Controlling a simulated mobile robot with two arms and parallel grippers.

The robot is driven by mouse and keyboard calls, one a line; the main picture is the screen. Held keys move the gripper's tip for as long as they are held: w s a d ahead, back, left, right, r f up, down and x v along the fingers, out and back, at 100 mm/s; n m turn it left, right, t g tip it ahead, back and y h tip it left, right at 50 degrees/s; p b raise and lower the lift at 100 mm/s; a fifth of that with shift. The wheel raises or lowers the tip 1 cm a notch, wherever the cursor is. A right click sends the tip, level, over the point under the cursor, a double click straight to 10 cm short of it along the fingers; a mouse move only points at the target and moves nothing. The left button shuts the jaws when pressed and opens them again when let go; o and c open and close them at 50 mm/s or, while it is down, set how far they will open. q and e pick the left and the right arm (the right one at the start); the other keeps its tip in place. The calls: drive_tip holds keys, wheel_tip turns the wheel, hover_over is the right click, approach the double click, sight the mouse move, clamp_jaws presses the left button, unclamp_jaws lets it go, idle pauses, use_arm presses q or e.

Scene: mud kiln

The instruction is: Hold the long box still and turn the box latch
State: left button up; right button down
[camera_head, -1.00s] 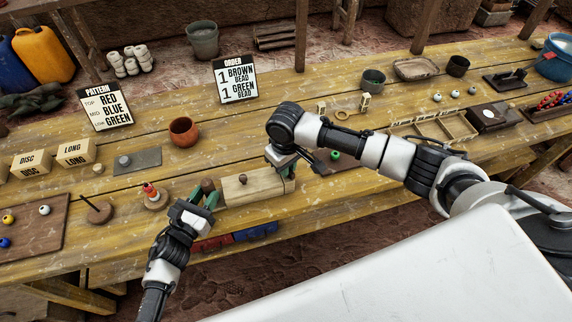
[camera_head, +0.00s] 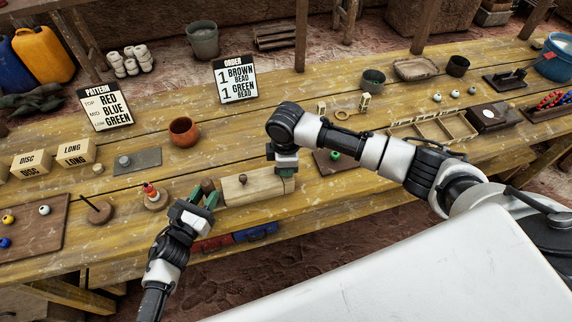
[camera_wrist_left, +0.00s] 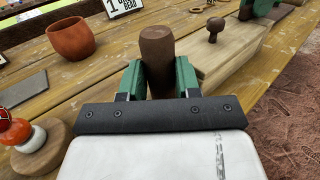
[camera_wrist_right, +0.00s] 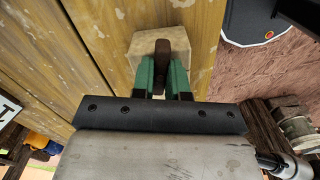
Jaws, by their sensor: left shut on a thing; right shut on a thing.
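The long box (camera_head: 255,188) is pale wood with a small brown knob (camera_head: 243,179) on top, lying near the table's front edge. It also shows in the left wrist view (camera_wrist_left: 225,55). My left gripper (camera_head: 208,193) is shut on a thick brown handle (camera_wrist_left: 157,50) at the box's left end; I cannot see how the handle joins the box. My right gripper (camera_head: 286,170) is over the box's right end. In the right wrist view its green fingers are shut on a dark brown latch (camera_wrist_right: 163,52) over the pale box end (camera_wrist_right: 143,44).
A clay cup (camera_head: 184,131) stands behind the box, and a stacked-bead stand (camera_head: 153,196) to its left. A brown board with a green bead (camera_head: 334,155) lies right of my right gripper. Red and blue bins (camera_head: 255,233) sit below the front edge.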

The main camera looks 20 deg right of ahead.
drive_tip(key=shift+n, duration=1.2)
drive_tip(key=c, duration=1.1)
unclamp_jaws()
wheel_tip(320, 180, up, 12)
drive_tip(key=shift+r, duration=0.1)
